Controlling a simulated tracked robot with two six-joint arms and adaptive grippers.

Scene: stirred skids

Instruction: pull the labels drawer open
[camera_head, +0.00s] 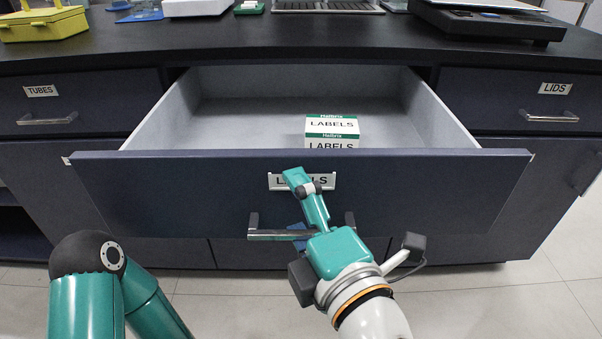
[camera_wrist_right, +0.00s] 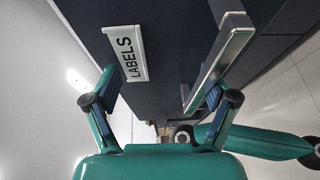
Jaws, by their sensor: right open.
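The labels drawer (camera_head: 190,190) is dark blue and stands wide open in the middle of the counter in the head view. Its LABELS plate (camera_head: 328,181) is partly covered by my right gripper (camera_head: 305,206). The drawer's metal bar handle (camera_head: 268,235) is below the plate, partly hidden by the gripper. In the right wrist view my right gripper (camera_wrist_right: 160,90) has its fingers apart; the handle (camera_wrist_right: 225,62) lies close to the right-hand finger, and I cannot tell if they touch. The plate (camera_wrist_right: 124,54) is near the other finger. My left gripper is out of view.
On the counter are a yellow box (camera_head: 42,24) and a black device (camera_head: 490,22). The floor in front looks clear.

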